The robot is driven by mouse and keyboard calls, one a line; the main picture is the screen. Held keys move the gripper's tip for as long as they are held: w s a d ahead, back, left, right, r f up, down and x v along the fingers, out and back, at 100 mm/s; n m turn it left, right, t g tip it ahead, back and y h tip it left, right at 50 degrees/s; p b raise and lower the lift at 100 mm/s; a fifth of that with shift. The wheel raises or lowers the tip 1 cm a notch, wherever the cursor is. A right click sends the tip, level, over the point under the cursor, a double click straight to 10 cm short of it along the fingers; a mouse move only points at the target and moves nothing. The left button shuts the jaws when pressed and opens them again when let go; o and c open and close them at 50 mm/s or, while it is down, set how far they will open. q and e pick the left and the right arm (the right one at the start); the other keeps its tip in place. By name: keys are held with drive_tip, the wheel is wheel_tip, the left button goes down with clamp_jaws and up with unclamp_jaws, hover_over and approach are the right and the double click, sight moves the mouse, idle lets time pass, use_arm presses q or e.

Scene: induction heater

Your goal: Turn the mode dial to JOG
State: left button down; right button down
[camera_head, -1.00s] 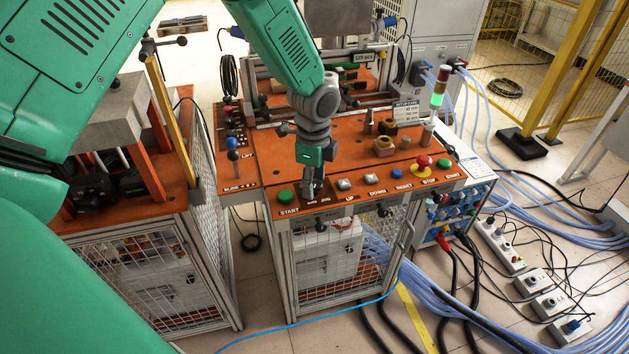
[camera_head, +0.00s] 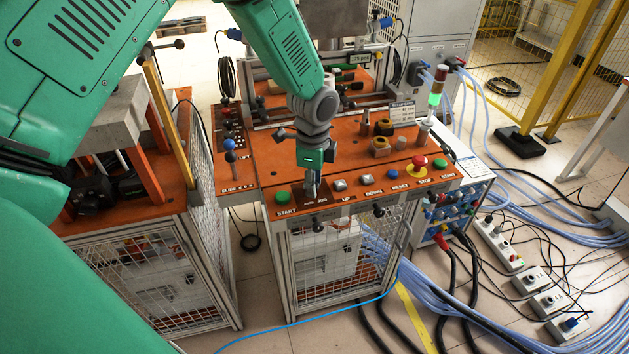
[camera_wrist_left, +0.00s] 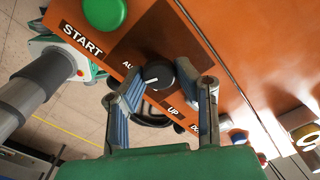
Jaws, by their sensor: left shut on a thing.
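The black mode dial (camera_wrist_left: 159,74) sits on the orange front panel beside the START button, with a white pointer mark on its face. A partly visible "AU" label lies to its left in the wrist view; the JOG label cannot be read. My left gripper (camera_head: 311,193) points down at the panel and is shut on the dial. In the wrist view the left gripper (camera_wrist_left: 160,100) has one finger on each side of it. In the head view the fingers hide the dial. My right gripper is not in view.
The green START button (camera_head: 283,197) is close to the left of my gripper. To the right are the white UP button (camera_head: 340,184), the blue RESET button (camera_head: 393,174) and a red STOP button (camera_head: 420,161). A blue-topped lever (camera_head: 230,145) stands at the left.

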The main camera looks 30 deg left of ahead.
use_arm(q)
drive_tip(key=n+p, duration=0.2)
drive_tip(key=n, duration=0.3)
drive_tip(key=shift+a+r, duration=0.1)
drive_tip(key=shift+a, duration=0.05)
drive_tip(key=n+p, duration=0.1)
drive_tip(key=n, duration=0.4)
drive_tip(key=shift+p, duration=0.35)
drive_tip(key=shift+n, duration=0.4)
drive_tip(key=shift+f, duration=0.2)
drive_tip(key=c, duration=1.2)
unclamp_jaws()
drive_tip(key=shift+r, duration=0.1)
